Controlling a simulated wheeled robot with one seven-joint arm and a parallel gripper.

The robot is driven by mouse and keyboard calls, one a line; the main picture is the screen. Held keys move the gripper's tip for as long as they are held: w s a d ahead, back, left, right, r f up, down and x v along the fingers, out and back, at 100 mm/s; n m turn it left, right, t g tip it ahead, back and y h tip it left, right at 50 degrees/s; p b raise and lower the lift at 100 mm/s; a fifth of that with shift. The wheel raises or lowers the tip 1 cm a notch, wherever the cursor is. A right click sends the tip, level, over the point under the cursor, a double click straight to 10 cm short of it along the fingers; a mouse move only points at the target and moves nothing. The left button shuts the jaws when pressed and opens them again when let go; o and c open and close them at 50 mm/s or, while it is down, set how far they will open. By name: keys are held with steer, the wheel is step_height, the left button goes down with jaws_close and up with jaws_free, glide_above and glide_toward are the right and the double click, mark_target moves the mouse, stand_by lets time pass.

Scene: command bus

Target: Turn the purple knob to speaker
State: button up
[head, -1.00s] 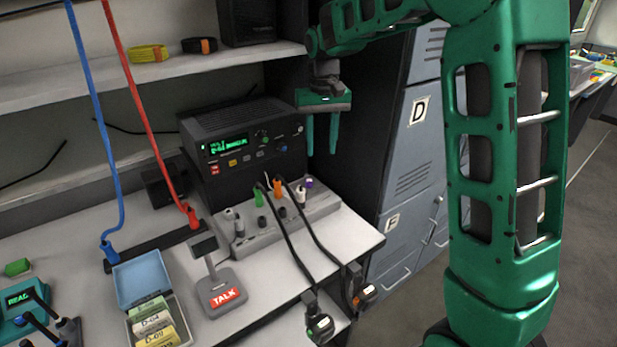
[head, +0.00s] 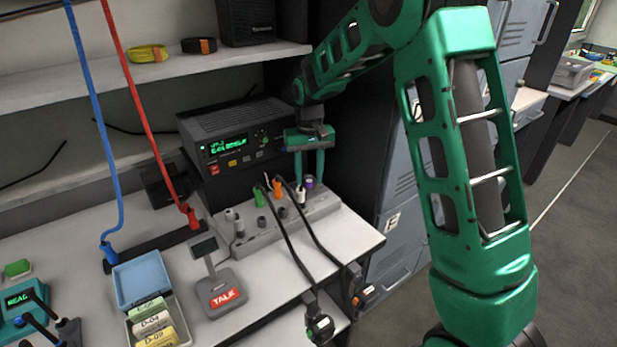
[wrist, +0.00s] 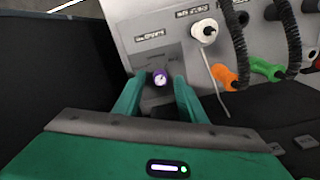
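The small purple knob (head: 309,183) is at the far right end of the grey sloped panel (head: 268,236). In the wrist view the purple knob (wrist: 160,79) has a pale top and sits below a white label too blurred to read. My green gripper (head: 309,178) points down at it. In the wrist view my gripper (wrist: 159,80) is open, one finger on each side of the knob, with visible gaps. I cannot tell whether the fingertips reach down to its level.
A white plug (head: 300,196) stands close beside the knob, with orange (head: 277,188) and green (head: 258,198) plugs further left. Black cables hang over the panel's front. A black radio (head: 230,125) stands behind. The right table edge is near.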

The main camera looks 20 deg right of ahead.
steer(key=shift+f, duration=0.25)
jaws_close()
steer(key=shift+n, duration=0.3)
steer(key=n, duration=0.5)
steer(key=shift+n, duration=0.3)
steer(key=n, duration=0.5)
steer(key=shift+d+n, duration=0.15)
steer(key=shift+n, duration=0.15)
steer(key=shift+w+r, duration=0.1)
